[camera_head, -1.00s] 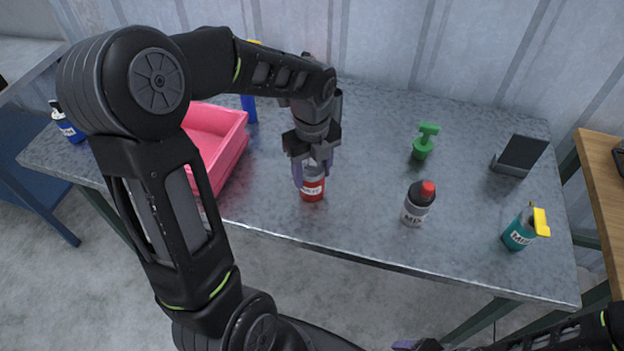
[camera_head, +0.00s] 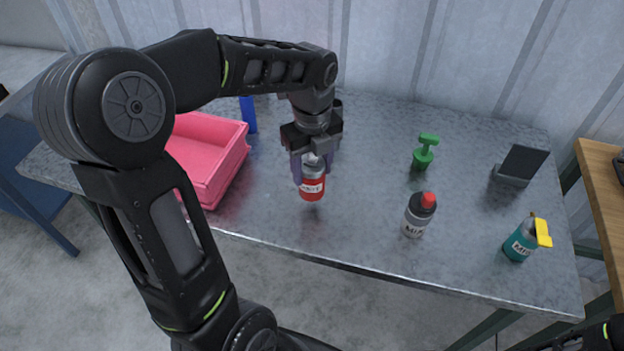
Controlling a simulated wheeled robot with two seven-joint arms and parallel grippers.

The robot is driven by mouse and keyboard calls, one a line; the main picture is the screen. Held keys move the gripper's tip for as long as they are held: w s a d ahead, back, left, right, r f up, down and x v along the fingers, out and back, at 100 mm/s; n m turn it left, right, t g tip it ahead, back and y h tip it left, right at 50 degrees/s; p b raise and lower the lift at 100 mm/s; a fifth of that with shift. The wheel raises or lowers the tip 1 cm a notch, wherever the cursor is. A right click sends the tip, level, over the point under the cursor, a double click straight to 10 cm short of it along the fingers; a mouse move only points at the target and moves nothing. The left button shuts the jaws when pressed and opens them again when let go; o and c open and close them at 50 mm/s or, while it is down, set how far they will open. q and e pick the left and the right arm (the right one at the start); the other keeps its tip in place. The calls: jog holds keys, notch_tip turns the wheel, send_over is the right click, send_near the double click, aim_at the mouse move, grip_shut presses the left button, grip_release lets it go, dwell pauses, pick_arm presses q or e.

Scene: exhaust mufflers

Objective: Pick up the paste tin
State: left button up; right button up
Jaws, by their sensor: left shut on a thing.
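The paste tin (camera_head: 312,188) is a small red and silver can with a white label, near the front edge of the table, left of centre. The label's lettering is too small to read fully. My left gripper (camera_head: 314,168) points down over it and is shut on its upper part, hiding the top. The tin is upright and appears slightly above the table top. My right gripper is out of view; only a bit of my right arm shows at the bottom right corner.
A pink open bin (camera_head: 208,160) stands left of the tin. The table (camera_head: 370,170) between is clear.

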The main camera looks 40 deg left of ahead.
pick_arm(q)
notch_tip(320, 180, up, 6)
jog(key=shift+f, duration=0.25)
